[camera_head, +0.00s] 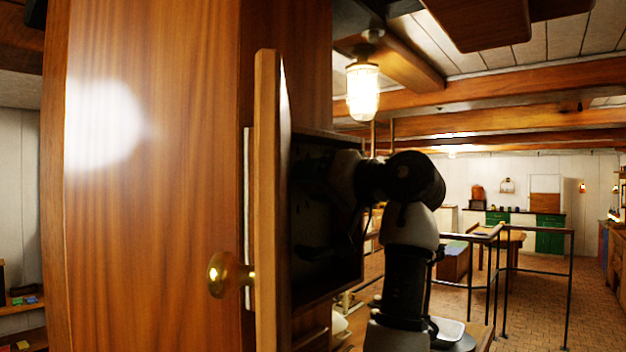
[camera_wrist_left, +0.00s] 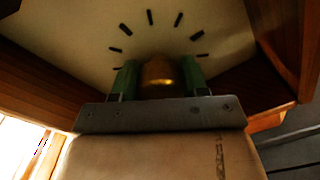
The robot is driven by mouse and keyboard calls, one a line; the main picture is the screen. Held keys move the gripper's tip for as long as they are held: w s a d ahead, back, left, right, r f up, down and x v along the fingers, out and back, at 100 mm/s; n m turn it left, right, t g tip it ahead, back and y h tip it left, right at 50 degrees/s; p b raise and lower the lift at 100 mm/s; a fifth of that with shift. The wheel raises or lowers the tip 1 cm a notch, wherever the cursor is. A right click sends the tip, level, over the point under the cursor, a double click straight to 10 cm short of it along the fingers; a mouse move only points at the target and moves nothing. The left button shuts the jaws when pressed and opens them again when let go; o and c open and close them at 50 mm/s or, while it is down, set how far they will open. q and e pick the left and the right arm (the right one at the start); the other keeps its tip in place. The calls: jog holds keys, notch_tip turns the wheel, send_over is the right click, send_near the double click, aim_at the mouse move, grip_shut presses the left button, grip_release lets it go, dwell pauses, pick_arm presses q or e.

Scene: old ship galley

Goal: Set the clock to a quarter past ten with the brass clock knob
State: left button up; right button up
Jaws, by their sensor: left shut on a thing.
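The cream clock dial (camera_wrist_left: 185,45) fills the upper part of the left wrist view, with several black hour marks. No clock hands can be made out there. The brass clock knob (camera_wrist_left: 160,72) stands in front of the dial's middle. My left gripper (camera_wrist_left: 160,80) has its green fingers on either side of the knob and is shut on it. In the head view my left arm bends toward a dark open case (camera_head: 325,270). The fingers, knob and dial are hidden in shadow or by the case there. My right gripper is not in view.
A tall wooden panel (camera_head: 155,200) fills the left of the head view. A wooden edge (camera_head: 267,200) stands beside the case, with a round brass knob (camera_head: 228,274) to its left. A lamp (camera_head: 362,91) hangs above. Metal railings (camera_head: 540,230) and open tiled floor lie behind, right.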

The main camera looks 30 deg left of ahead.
pick_arm(q)
jog(key=m, duration=0.5)
jog(key=shift+r+m, duration=0.15)
jog(key=shift+m, duration=0.15)
jog(key=shift+m+p, duration=0.3)
jog(key=shift+m, duration=2.1)
jog(key=o, duration=0.9)
jog(key=d+b, duration=0.1)
jog(key=d, duration=0.2)
jog(key=d+b, duration=0.1)
jog(key=d, duration=0.3)
jog(key=d+b, duration=0.1)
jog(key=d, duration=0.2)
jog(key=shift+s+d+f+b, duration=0.3)
jog(key=shift+s+d, duration=0.05)
jog(key=shift+d, duration=0.05)
